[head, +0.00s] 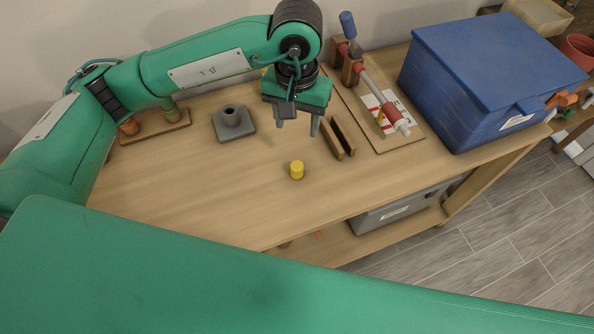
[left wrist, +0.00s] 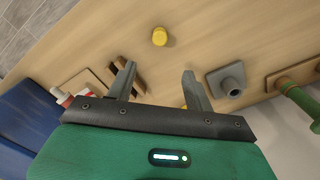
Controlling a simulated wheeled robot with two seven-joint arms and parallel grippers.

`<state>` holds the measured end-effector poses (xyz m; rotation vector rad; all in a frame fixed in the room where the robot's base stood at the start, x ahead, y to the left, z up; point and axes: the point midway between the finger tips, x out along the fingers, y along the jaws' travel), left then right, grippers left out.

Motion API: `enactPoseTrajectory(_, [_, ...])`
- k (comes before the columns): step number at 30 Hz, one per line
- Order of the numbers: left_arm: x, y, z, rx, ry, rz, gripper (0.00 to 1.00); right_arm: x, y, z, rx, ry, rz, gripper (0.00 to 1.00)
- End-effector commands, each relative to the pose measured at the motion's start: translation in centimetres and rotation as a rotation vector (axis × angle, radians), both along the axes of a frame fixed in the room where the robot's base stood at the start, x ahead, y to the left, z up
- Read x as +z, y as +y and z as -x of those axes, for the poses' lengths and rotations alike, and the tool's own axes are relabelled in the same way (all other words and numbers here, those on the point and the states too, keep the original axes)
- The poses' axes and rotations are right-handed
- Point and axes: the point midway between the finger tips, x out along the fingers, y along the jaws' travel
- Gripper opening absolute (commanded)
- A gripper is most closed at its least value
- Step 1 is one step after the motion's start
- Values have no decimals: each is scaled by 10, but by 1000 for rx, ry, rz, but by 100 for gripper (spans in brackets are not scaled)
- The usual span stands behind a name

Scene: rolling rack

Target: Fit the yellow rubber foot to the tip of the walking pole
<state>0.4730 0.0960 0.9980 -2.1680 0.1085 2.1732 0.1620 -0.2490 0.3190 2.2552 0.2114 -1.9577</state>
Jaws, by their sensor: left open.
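The yellow rubber foot (head: 297,170) is a small cylinder standing on the bare middle of the table. It also shows in the left wrist view (left wrist: 159,36), beyond my open fingers. The walking pole (head: 374,90) appears to be the slanted grey rod with a blue end and red sections, held by a wooden stand on a board; its lower end points towards the table's front. My left gripper (head: 297,127) is open and empty above the table, behind the foot and left of the pole. Its fingers show in the left wrist view (left wrist: 160,88). My right gripper is not in view.
A slotted wooden block (head: 338,138) stands between gripper and pole board. A grey socket block (head: 233,121) and a peg stand (head: 155,130) are at left. A blue box (head: 490,80) fills the right. A yellow bit (head: 264,71) shows behind the gripper. Table around the foot is clear.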

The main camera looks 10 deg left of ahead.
Motion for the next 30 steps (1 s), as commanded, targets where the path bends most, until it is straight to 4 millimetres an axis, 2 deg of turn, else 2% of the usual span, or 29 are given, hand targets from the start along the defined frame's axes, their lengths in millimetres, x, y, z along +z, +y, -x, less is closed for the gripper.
enactPoseTrajectory(2, [-16, 0, 0, 0, 0, 0, 52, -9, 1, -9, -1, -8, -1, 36])
enactPoseTrajectory(8, [-28, 0, 0, 0, 1, 0, 52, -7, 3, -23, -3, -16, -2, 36])
enactPoseTrajectory(11, [-38, 0, 1, 1, 5, 0, 52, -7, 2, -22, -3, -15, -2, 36])
enactPoseTrajectory(21, [-99, 0, 1, 1, 5, 0, 52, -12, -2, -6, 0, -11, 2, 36])
enactPoseTrajectory(30, [-120, 0, 1, 1, 3, 1, 52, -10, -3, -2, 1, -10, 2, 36])
